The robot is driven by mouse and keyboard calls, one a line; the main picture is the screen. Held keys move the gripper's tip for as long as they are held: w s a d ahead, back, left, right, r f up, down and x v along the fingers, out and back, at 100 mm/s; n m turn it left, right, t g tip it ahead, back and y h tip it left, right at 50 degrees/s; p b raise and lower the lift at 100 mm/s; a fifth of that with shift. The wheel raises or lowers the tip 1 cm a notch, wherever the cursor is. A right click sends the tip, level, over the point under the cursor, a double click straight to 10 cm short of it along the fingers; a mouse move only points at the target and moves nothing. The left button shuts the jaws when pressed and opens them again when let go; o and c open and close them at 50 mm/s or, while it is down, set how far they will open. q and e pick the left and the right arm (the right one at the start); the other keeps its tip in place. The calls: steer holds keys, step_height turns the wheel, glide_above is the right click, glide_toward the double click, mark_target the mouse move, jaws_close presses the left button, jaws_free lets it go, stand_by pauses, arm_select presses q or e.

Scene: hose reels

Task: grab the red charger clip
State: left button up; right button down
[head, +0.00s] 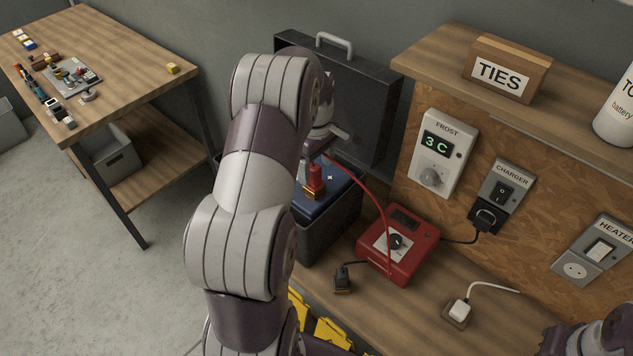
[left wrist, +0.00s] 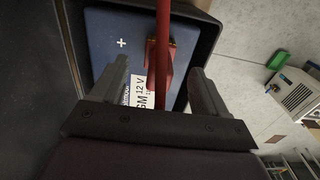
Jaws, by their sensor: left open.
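The red charger clip (head: 316,180) stands on the blue battery (head: 340,178), near its plus mark. A red cable runs from it to the red charger (head: 398,248) on the bench. In the left wrist view the clip (left wrist: 160,60) lies between the fingers of my open left gripper (left wrist: 158,70), with a gap on each side; the cable crosses in front of it. The battery's blue top (left wrist: 107,30) shows behind. In the head view my left arm hides part of the battery, and the gripper is just above the clip. My right gripper is not clearly seen.
A black clip (head: 343,279) lies on the bench (head: 420,310) left of the charger. An open dark case (head: 365,115) stands behind the battery. A panel with switches and the TIES box (head: 507,68) on its shelf are to the right. Yellow things (head: 325,332) are below.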

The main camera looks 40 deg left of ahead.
mark_target(313, 177)
arm_select(q)
steer(key=f+p, duration=0.1)
steer(key=f, duration=0.1)
steer(key=f+p, duration=0.1)
steer(key=f, duration=0.1)
steer(key=shift+a+f, duration=0.1)
steer(key=shift+a, duration=0.3)
steer(key=shift+a+f, duration=0.1)
steer(key=shift+f, duration=0.1)
steer(key=shift+d, duration=0.2)
steer(key=shift+c, duration=0.6)
steer(key=shift+d, duration=0.1)
steer(key=c, duration=1)
steer(key=shift+c, duration=0.4)
arm_select(e)
steer(key=r, duration=0.3)
steer(key=shift+s+a, duration=0.1)
steer(key=shift+a, duration=0.2)
